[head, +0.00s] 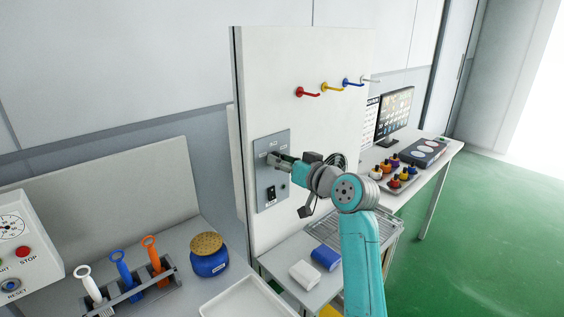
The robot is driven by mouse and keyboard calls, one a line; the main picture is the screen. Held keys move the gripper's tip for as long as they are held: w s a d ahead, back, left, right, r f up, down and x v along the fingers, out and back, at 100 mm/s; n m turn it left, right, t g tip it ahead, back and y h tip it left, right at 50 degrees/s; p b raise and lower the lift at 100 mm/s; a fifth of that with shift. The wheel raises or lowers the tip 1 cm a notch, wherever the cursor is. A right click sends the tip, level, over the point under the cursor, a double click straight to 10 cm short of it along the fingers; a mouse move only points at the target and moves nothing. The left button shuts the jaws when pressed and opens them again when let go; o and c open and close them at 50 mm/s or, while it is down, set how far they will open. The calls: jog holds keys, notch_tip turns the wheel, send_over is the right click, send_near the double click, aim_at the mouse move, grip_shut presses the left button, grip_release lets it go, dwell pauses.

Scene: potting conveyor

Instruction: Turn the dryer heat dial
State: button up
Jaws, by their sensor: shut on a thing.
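A grey control plate (262,186) is mounted on the white upright panel. It has a small label at the top and a dark switch (271,194) low down. My gripper (273,160) is at the upper part of the plate, reaching in from the right. It is shut on the dial there. The gripper's fingers hide most of the dial, so its setting cannot be read.
Red, yellow, blue and white hooks (308,92) stick out of the panel above my arm. A wire rack (345,229), a white block (304,274) and a blue block (326,258) lie below. A blue jar (208,262) and a tool holder (131,292) stand at lower left.

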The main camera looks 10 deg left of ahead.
jog(key=m, duration=0.5)
jog(key=m+g+y, duration=0.1)
jog(key=m, duration=0.4)
jog(key=shift+w+d+f+m, duration=0.1)
jog(key=shift+w+d+m, duration=0.1)
jog(key=shift+m, duration=0.2)
dwell(0.4)
jog(key=o, duration=1.1)
jog(key=shift+o, duration=0.2)
jog(key=v, duration=1.2)
jog(key=shift+w, duration=0.1)
